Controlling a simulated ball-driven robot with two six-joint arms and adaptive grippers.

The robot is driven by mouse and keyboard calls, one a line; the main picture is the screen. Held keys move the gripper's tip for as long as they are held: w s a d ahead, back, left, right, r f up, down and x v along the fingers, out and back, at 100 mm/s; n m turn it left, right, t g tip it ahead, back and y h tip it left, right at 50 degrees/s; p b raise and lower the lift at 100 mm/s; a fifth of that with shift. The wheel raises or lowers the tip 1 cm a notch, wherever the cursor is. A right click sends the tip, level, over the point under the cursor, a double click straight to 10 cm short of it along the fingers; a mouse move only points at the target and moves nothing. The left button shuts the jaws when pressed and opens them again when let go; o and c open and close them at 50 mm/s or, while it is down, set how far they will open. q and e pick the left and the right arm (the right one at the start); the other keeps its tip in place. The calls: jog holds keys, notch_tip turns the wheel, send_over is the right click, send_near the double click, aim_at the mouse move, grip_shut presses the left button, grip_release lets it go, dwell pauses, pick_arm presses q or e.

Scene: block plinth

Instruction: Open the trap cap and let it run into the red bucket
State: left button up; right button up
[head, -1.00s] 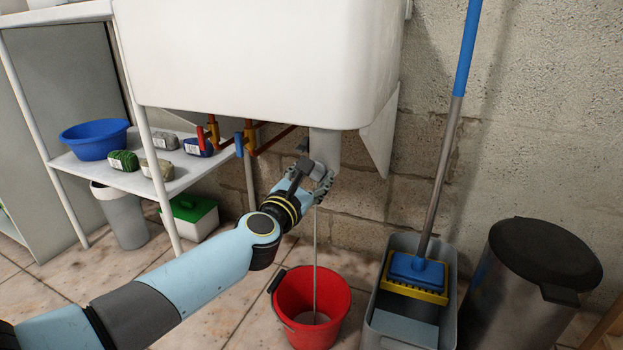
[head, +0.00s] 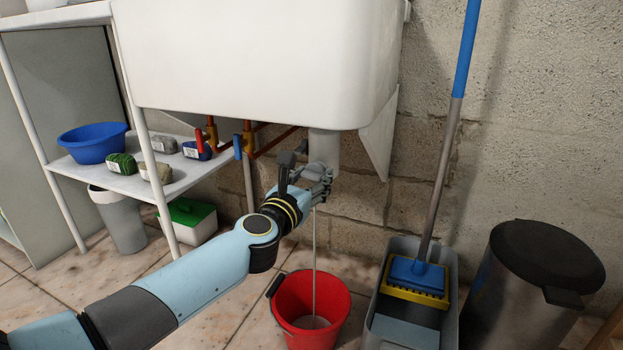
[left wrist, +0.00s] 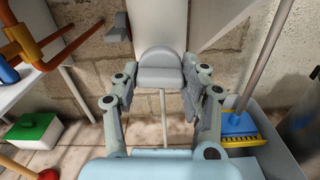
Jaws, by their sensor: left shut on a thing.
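The grey trap cap (left wrist: 160,76) sits at the lower end of the pale drain pipe (head: 324,146) under the white sink. My left gripper (head: 318,182) is shut on the cap; in the left wrist view its fingers lie on either side of it. In the head view the fingers hide most of the cap. A thin pale stream (head: 314,240) falls from below the cap into the red bucket (head: 290,320) on the floor. A little liquid shows in the bucket's bottom. My right gripper is not in view.
The white sink (head: 250,65) hangs above my gripper. Left are valves with red and blue handles and a shelf (head: 128,183) with a blue basin (head: 93,143). Right of the bucket stand a grey mop bucket (head: 395,330) with a mop and a dark bin (head: 530,290).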

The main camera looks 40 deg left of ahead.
pick_arm(q)
jog(key=shift+s+f, duration=0.1)
jog(key=shift+f, duration=0.05)
jog(key=o, duration=1.1)
jog(key=shift+o, duration=0.2)
jog(key=v, duration=1.2)
